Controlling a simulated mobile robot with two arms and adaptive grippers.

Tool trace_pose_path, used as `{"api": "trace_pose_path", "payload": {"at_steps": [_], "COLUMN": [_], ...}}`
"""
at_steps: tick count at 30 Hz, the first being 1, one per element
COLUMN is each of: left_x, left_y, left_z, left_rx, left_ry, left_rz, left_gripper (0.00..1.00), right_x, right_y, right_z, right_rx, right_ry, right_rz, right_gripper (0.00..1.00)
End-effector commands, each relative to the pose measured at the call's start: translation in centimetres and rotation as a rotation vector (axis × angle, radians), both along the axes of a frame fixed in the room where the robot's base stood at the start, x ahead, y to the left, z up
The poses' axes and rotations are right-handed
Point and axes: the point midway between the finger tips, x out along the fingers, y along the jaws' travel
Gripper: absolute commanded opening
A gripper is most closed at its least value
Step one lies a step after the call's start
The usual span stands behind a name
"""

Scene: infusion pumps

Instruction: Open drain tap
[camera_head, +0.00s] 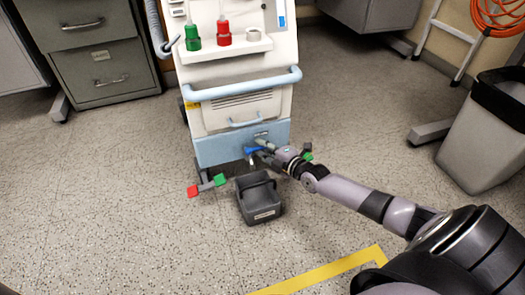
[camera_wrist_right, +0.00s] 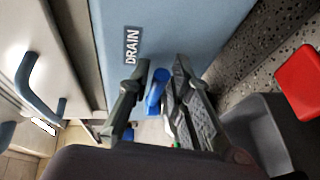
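The drain tap is a small blue lever (camera_head: 251,150) low on the pale blue front panel of the white machine. In the right wrist view the blue lever (camera_wrist_right: 157,90) stands between the two fingers of my right gripper (camera_wrist_right: 158,80). A DRAIN label (camera_wrist_right: 131,45) is on the panel beside it. The fingers are apart, with a visible gap on the left side of the lever; contact on the other side is unclear. In the head view my right gripper (camera_head: 264,155) reaches the tap from the right. My left gripper is out of view.
A dark grey bucket (camera_head: 265,213) stands on the floor under the tap. A light blue handlebar (camera_head: 240,86) crosses the machine above. A grey bin (camera_head: 475,150) stands at right; the left floor is clear.

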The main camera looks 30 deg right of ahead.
Motion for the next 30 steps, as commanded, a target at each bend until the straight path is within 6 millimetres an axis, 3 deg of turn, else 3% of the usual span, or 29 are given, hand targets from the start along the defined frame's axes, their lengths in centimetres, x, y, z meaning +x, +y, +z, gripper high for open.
{"api": "trace_pose_path", "payload": {"at_steps": [7, 16, 30], "left_x": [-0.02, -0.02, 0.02], "left_y": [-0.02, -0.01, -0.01], "left_z": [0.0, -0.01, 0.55], "left_rx": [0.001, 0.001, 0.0], "left_ry": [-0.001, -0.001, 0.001], "left_rz": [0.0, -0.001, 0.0], "left_gripper": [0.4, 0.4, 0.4], "right_x": [0.07, 0.05, -0.01], "right_y": [0.01, 0.0, 0.03], "right_z": [0.05, 0.03, 0.18], "right_rx": [0.001, 0.001, 0.003], "right_ry": [0.0, -0.001, 0.0], "right_rz": [0.0, 0.0, -0.009], "right_gripper": [0.19, 0.0, 0.0]}}
